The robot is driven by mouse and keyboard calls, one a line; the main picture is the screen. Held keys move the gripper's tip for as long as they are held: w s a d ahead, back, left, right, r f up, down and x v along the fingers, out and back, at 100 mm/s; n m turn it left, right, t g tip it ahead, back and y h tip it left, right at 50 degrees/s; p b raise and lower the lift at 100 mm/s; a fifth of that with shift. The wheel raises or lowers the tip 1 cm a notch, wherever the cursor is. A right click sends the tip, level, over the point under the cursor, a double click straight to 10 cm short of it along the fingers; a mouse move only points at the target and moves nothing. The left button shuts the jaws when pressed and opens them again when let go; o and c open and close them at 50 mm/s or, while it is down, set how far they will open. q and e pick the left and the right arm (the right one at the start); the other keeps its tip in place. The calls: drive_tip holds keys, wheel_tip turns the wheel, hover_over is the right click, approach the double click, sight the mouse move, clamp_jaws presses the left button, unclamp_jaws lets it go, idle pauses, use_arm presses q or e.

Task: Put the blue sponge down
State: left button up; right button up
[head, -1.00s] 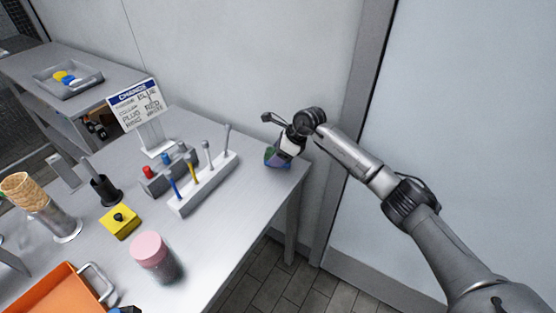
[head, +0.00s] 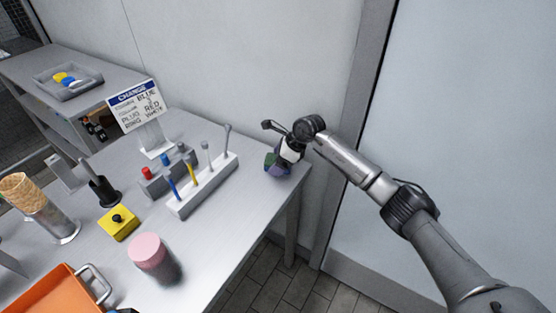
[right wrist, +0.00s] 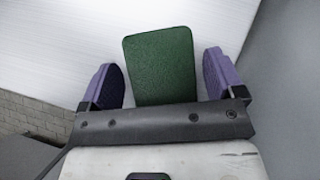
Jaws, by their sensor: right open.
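The sponge shows its green face (right wrist: 160,65) in the right wrist view, between my two purple fingertips. A narrow gap shows on each side of it, so my right gripper (right wrist: 165,80) is open around it. In the head view the right gripper (head: 278,166) is low at the right end of the grey table. A small green patch of the sponge (head: 270,160) shows there. Its blue part cannot be told from the purple fingers, and its underside is hidden. My left gripper is not in view.
A white rack (head: 205,187) with upright tools stands left of the right gripper. A sign (head: 135,106), yellow block (head: 119,223), pink-lidded jar (head: 147,250) and orange tray (head: 58,290) are farther left. The table's right edge and a wall are close to the gripper.

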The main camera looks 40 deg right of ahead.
drive_tip(key=shift+p+v, duration=0.35)
drive_tip(key=shift+v, duration=0.5)
drive_tip(key=p+v, duration=0.1)
drive_tip(key=v, duration=0.3)
drive_tip(key=shift+r, duration=0.1)
drive_tip(key=shift+a, duration=0.1)
